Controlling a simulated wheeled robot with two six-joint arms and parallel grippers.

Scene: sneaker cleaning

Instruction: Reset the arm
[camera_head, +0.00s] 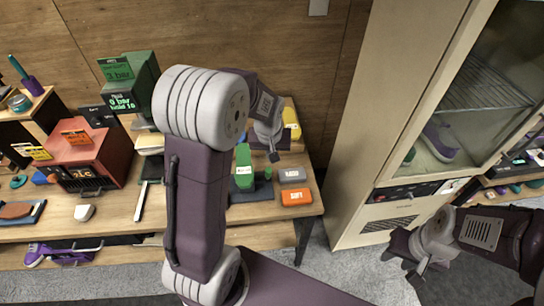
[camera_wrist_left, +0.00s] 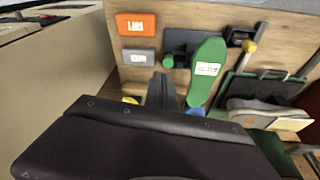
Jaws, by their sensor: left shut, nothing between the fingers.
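My left arm rises through the middle of the head view and bends over the workbench (camera_head: 120,221). Its gripper (camera_head: 273,155) points down above the right part of the bench, partly hidden by my own wrist. In the left wrist view the fingers (camera_wrist_left: 160,90) are together, with nothing between them. A green piece with a white label (camera_head: 243,168) is beside that gripper; it also shows in the left wrist view (camera_wrist_left: 208,72). My right gripper (camera_head: 418,272) hangs over the grey floor before the cabinet, apart from everything; its finger gap is unclear.
A grey block (camera_head: 292,175) and an orange block (camera_head: 296,197) lie at the bench's right end. A red box (camera_head: 92,150) and a green machine (camera_head: 142,82) stand on the left. The beige cabinet (camera_head: 350,190) holds a purple sneaker (camera_head: 440,141). Floor between bench and cabinet is clear.

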